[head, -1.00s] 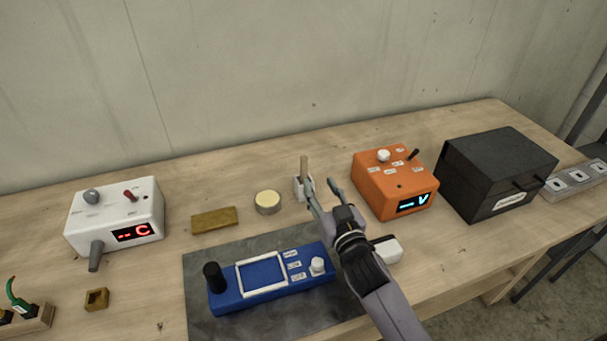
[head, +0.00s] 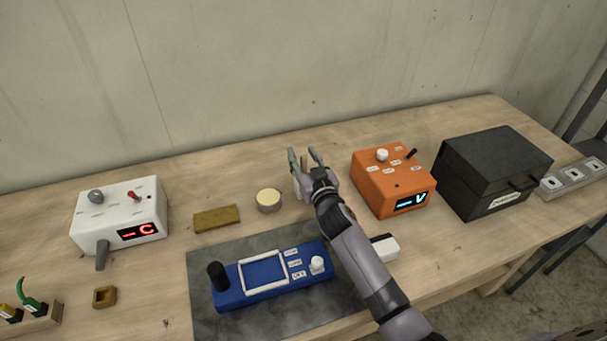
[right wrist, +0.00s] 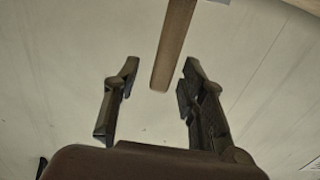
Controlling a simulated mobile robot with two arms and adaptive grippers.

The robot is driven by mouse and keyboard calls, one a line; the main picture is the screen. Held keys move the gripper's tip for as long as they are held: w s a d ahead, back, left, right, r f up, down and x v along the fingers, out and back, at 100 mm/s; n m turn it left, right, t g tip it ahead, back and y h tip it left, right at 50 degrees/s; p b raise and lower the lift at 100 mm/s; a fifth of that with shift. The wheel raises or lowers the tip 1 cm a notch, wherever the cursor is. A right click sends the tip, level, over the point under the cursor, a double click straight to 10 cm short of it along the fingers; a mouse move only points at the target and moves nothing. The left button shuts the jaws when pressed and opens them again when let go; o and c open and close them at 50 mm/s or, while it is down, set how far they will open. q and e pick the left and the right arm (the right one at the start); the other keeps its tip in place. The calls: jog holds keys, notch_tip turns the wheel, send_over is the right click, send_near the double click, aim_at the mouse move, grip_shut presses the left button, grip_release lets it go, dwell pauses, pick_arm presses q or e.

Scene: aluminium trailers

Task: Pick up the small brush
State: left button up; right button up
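The small brush shows as a wooden handle (right wrist: 174,42) in the right wrist view. Its end lies between the fingertips of my right gripper (right wrist: 158,75), with a gap on either side. In the head view my right gripper (head: 304,153) is open and is over the spot of the small white holder (head: 297,187). The gripper covers most of the holder there, and I cannot make out the handle in that view. The brush's bristles are hidden. My left gripper is not in view.
The orange box (head: 393,180) stands close right of my gripper. A round tin (head: 268,200) is to its left. A blue device (head: 270,275) lies on a grey mat (head: 215,325) in front. A black case (head: 490,170) is farther right, a white box (head: 120,215) at left.

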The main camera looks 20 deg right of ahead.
jog(key=shift+c, duration=0.5)
grip_shut()
